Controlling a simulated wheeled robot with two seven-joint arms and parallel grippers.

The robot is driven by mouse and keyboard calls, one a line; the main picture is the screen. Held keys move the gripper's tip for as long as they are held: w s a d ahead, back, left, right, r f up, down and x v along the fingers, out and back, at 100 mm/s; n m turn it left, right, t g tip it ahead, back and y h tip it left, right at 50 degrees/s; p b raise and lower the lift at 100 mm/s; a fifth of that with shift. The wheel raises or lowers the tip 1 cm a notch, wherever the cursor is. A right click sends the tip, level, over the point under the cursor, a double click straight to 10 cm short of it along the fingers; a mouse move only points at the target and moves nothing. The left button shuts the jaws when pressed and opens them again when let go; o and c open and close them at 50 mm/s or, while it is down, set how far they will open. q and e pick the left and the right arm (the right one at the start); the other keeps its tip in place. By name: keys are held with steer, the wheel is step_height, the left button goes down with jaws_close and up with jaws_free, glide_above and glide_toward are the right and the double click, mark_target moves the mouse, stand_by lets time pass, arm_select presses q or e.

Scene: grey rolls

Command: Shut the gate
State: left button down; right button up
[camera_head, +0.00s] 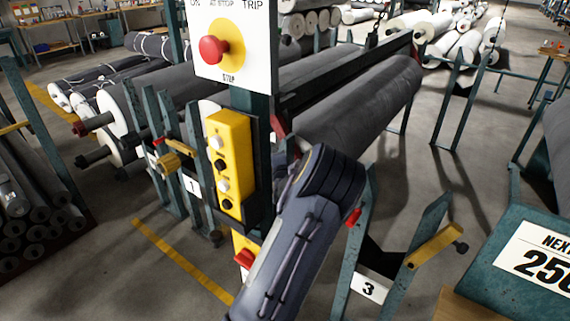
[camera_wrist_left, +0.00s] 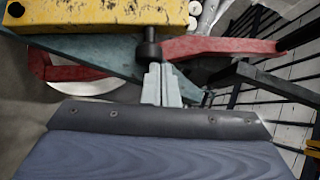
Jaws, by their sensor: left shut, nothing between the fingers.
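In the left wrist view my left gripper (camera_wrist_left: 162,85) is shut and empty, its fingertips close to a black knob (camera_wrist_left: 151,48) below a yellow bar (camera_wrist_left: 90,17). Whether they touch it I cannot tell. A teal bar (camera_wrist_left: 110,72) and a red arm (camera_wrist_left: 215,47) lie just beyond. In the head view my left arm rises from the bottom middle; its gripper is hidden. A teal stand marked 3 has a yellow bar (camera_head: 437,245) with a dark knob. A similar yellow piece (camera_head: 180,160) is at the stand marked 1. Which part is the gate is unclear. My right gripper is not visible.
A post with a yellow button box (camera_head: 229,163) and a red stop button (camera_head: 214,49) stands close to my arm. Large grey rolls (camera_head: 360,105) lie behind it. A teal panel (camera_head: 540,235) is at the right. Floor is clear at the right, behind the stands.

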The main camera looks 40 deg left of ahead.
arm_select(q)
steer(key=shift+a, duration=0.25)
stand_by(0.3)
steer(key=w+d+f+m+t+y+b, duration=0.1)
steer(key=d+f+m+y+b, duration=0.15)
steer(key=d, duration=0.55)
steer(key=w+d+f+m+t+y+b, duration=0.15)
steer(key=d+f+b, duration=0.25)
steer(key=d, duration=0.4)
steer(key=s+d+f+n+g+h+p, duration=0.4)
steer(key=s+d+n+h, duration=0.4)
steer(key=s+d+h, duration=0.3)
steer(key=shift+s+f+g+h+p, duration=0.15)
steer(key=shift+f+g+h+p, duration=0.15)
steer(key=shift+g+p, duration=0.25)
